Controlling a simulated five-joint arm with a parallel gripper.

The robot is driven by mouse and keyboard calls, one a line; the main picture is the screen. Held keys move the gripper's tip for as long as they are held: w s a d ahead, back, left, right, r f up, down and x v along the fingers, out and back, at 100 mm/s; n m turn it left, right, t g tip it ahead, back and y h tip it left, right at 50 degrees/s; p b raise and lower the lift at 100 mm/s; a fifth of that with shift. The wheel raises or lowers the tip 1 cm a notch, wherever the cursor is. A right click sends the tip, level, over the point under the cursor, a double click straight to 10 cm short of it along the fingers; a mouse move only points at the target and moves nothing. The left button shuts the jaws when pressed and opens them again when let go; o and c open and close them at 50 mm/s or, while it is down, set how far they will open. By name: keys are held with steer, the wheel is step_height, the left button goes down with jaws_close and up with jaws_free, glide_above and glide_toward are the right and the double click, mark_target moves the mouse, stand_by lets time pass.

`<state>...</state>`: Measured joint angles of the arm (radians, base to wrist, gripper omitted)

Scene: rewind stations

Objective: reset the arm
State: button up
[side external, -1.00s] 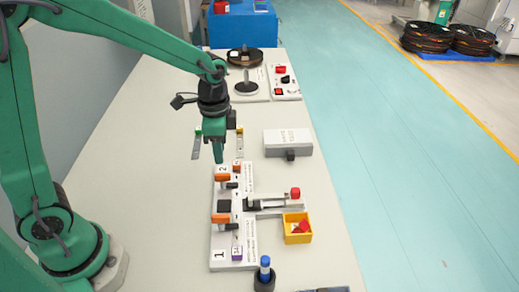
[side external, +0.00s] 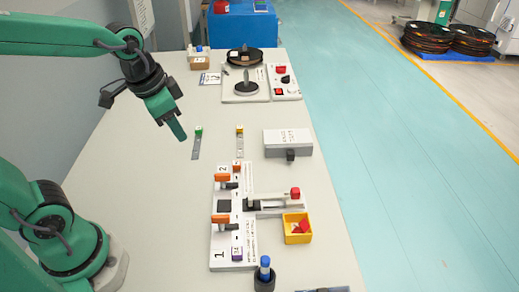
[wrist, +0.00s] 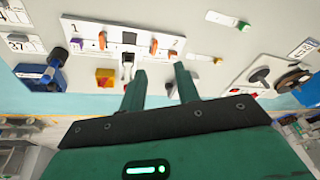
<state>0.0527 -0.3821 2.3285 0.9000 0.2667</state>
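My gripper (side external: 177,130) hangs raised in the air above the left part of the table, tilted downward, apart from every object. In the wrist view, its two green fingers (wrist: 160,72) stand apart with nothing between them, so it is open and empty. The white board (side external: 247,232) with stations marked 1 and 2 lies to the right of and nearer than the gripper. It carries orange-handled clamps and also shows in the wrist view (wrist: 80,30). A small purple block (side external: 237,254) is by station 1, and an orange block (side external: 236,168) is by station 2.
A yellow bin (side external: 297,237) with red pieces stands beside the board. A grey box (side external: 288,140), a spool stand (side external: 240,95) and a control panel (side external: 285,83) are farther back. A blue marker (side external: 265,266) stands in a dark holder in front. The table's left side is clear.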

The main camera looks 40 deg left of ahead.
steer(key=s+a+r+n+t, duration=0.1)
steer(key=s+r+n+t, duration=0.1)
steer(key=s, duration=0.4)
steer(key=shift+a+r+n, duration=0.15)
steer(key=shift+a+n, duration=0.1)
steer(key=shift+n, duration=0.55)
